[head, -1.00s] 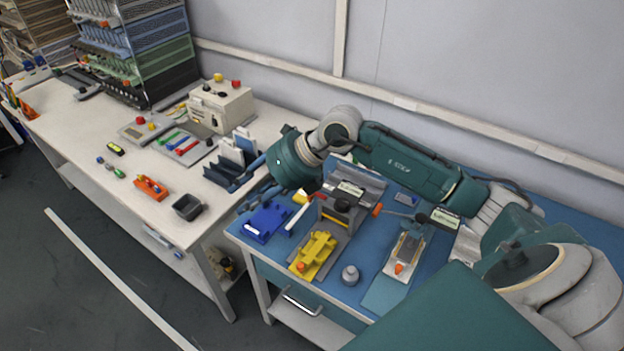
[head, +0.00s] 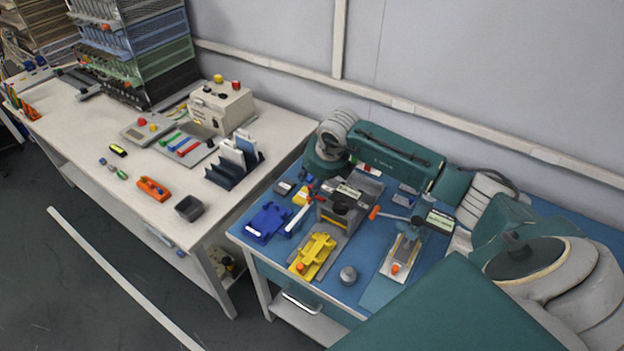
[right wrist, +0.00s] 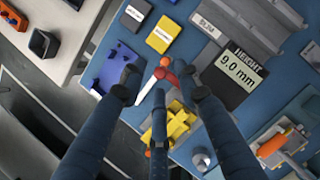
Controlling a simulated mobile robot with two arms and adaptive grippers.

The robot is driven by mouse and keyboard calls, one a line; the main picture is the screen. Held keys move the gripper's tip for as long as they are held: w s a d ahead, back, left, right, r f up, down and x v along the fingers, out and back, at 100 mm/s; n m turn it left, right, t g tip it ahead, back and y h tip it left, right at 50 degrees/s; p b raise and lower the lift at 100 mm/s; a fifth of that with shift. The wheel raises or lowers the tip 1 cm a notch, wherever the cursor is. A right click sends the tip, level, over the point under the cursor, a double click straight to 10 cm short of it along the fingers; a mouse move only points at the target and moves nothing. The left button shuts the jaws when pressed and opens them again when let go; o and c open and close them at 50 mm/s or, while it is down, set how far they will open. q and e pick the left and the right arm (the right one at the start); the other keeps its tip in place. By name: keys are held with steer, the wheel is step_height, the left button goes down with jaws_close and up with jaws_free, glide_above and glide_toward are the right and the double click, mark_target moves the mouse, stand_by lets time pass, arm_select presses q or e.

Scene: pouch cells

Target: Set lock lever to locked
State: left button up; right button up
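A lever with a white arm and a red hub (head: 299,219) stands at the left side of the grey press-like fixture (head: 347,200) on the blue table. I take it as the lock lever; no label on it is legible. In the right wrist view the lever (right wrist: 147,88) shows between my fingers. My right gripper (right wrist: 158,84) is open, its dark fingers spread around the view of the lever; whether any finger touches it I cannot tell. In the head view my right gripper (head: 309,184) is small and partly hidden below the wrist. My left gripper is not in view.
Close by are a blue holder (head: 266,222), a yellow holder (head: 314,255), a yellow block (right wrist: 163,35) and a black display reading 9.0 mm (right wrist: 238,75). An orange-handled lever (head: 376,212) is right of the fixture. A white bench (head: 90,125) stands left across a gap.

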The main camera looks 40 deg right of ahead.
steer(key=shift+w+f, duration=0.25)
steer(key=shift+f, duration=0.25)
jaws_close()
